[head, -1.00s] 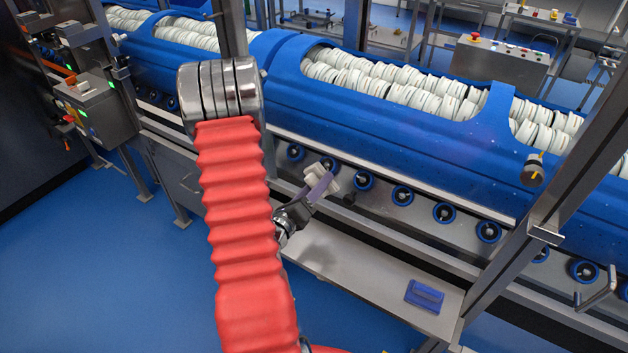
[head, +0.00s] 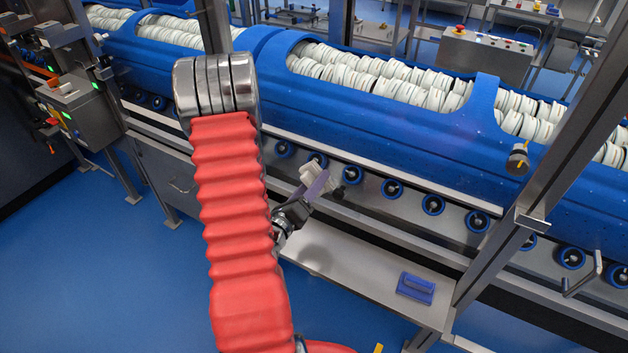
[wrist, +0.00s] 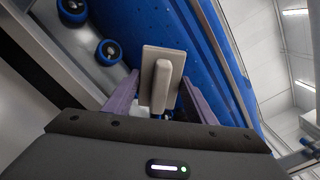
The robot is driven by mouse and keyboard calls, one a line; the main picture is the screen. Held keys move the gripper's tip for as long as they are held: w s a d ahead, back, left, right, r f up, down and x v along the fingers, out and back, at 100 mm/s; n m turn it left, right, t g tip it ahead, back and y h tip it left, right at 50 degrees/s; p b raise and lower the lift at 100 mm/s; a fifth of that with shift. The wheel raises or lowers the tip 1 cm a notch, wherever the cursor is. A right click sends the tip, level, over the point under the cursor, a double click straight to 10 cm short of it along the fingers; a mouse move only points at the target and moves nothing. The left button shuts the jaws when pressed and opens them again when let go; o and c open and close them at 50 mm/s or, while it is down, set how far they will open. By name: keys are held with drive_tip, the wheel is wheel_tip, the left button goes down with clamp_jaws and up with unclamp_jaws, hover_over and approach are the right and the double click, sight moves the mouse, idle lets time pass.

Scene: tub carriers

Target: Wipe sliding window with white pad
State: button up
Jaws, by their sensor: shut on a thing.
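My gripper (head: 318,185) has purple fingers shut on the white pad (head: 314,174), in front of the machine's lower roller row. In the wrist view the pad (wrist: 150,58) is a pale flat plate with a raised grip between the fingers. Blue machine surface shows behind it; I cannot tell whether the pad touches anything. The sliding window is hard to make out. A clear pane seems to stand between the metal posts, with a dark knob with a yellow mark (head: 517,158) at its right. Faint marks show near it over the blue tub.
Blue tubs (head: 400,130) full of white discs run behind the frame. A slanted metal post (head: 550,150) stands at right. A blue block (head: 416,288) lies on a grey shelf (head: 350,275) below. A control box (head: 78,105) stands at left. Blue floor is open at lower left.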

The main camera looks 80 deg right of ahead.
sight(301, 179)
drive_tip(key=shift+d, duration=0.15)
drive_tip(key=shift+w+d, duration=0.3)
drive_tip(key=shift+w, duration=0.6)
drive_tip(key=shift+w+d, duration=0.3)
drive_tip(key=shift+w, duration=0.55)
drive_tip(key=shift+w+d+r, duration=0.1)
drive_tip(key=shift+w+d, duration=0.35)
drive_tip(key=shift+w, duration=0.4)
drive_tip(key=shift+w+d, duration=0.45)
drive_tip(key=shift+w, duration=0.35)
drive_tip(key=shift+w, duration=0.1)
drive_tip(key=shift+w+d, duration=0.35)
drive_tip(key=shift+w, duration=0.5)
drive_tip(key=shift+w+d, duration=0.3)
drive_tip(key=shift+w, duration=0.5)
